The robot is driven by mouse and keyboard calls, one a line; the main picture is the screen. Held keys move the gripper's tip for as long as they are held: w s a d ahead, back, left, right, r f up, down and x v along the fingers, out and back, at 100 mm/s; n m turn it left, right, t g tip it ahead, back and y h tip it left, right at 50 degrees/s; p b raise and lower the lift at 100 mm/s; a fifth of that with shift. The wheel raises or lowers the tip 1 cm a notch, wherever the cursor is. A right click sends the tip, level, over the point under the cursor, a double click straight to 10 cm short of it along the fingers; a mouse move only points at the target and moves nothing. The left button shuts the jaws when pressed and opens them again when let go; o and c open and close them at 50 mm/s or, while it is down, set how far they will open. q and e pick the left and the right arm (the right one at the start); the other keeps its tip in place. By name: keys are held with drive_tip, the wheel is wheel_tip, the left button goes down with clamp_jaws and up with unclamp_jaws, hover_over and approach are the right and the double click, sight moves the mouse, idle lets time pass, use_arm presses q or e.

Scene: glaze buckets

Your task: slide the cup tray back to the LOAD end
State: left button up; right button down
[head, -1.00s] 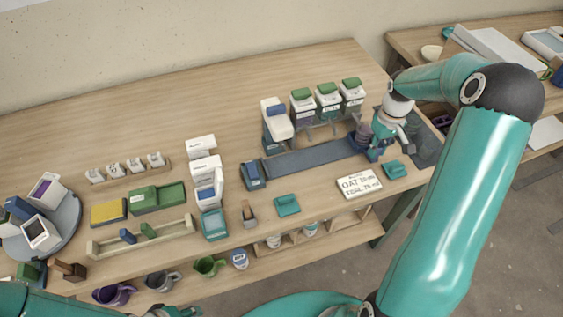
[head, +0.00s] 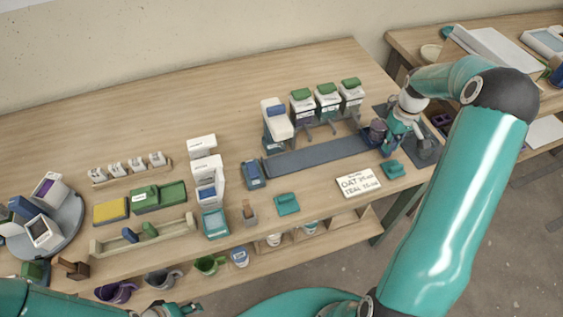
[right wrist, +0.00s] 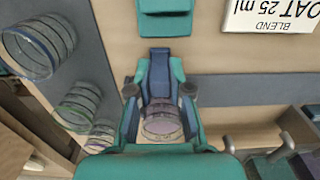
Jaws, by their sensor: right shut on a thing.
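My right gripper (head: 392,143) is at the right end of the long dark slide track (head: 320,157). In the right wrist view its fingers (right wrist: 160,100) are shut on a blue part that appears to be the cup tray (right wrist: 159,84); the fingers hide much of it. A clear purplish cup (right wrist: 162,124) sits between the fingers there, and in the head view the cup (head: 377,130) stands just left of the gripper. What seems to be my left gripper (head: 185,308) shows partly at the bottom edge; its jaws are unclear.
Green-lidded dispensers (head: 327,98) stand behind the track. A blend card (head: 358,182) and teal blocks (head: 287,204) lie in front. A dark mat (right wrist: 95,60) with several clear cups is beside the gripper. A dark blue block (head: 252,174) stands at the track's left end.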

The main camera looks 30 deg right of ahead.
drive_tip(key=c, duration=1.2)
unclamp_jaws()
drive_tip(key=shift+o, duration=0.2)
drive_tip(key=shift+r, duration=0.1)
wheel_tip(320, 180, up, 7)
drive_tip(key=p, duration=0.4)
drive_tip(key=shift+s, duration=0.1)
